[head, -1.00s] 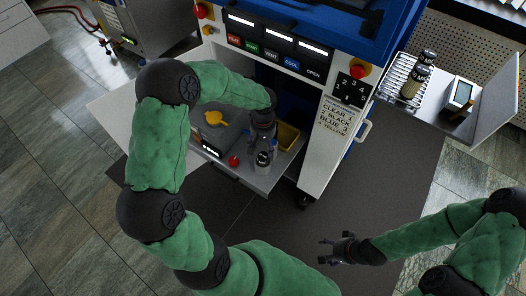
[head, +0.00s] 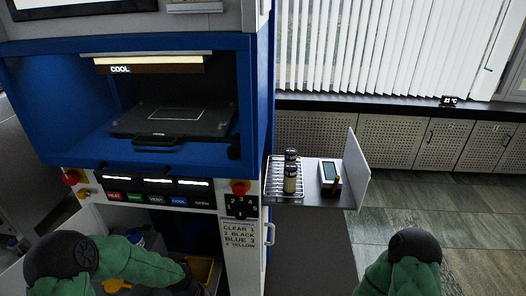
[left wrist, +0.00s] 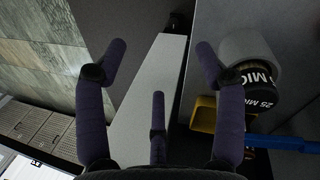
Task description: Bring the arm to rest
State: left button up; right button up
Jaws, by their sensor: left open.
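My left arm (head: 130,262) comes in low at the left of the head view, bent in front of the press's lower bay. Its gripper lies beyond the lower edge there. In the left wrist view my left gripper (left wrist: 160,68) has its dark fingers spread, with nothing between them. Containers labelled "25 MIC" (left wrist: 262,80) stand to the right of the fingers, beside a yellow bin (left wrist: 204,114) and a blue bar (left wrist: 280,142). I cannot tell whether the right finger touches them. My right arm (head: 405,262) shows at the lower right of the head view; its gripper is out of view.
The blue press (head: 262,100) shows "COOL" above an open chamber with a dark plate (head: 172,120). Buttons line its front (head: 160,189). A side shelf (head: 312,198) holds a wire rack, jars (head: 290,178) and a small display (head: 330,174). Floor at the right is clear.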

pick_arm(q)
jog(key=s+d+f+m+p, duration=0.1)
jog(key=s+d+f, duration=0.3)
jog(key=s, duration=0.2)
jog(key=s+d+f+m+h+p, duration=0.1)
jog(key=s+d+f, duration=0.3)
jog(key=s, duration=0.3)
jog(key=shift+s+d, duration=0.15)
jog(key=shift+d, duration=0.05)
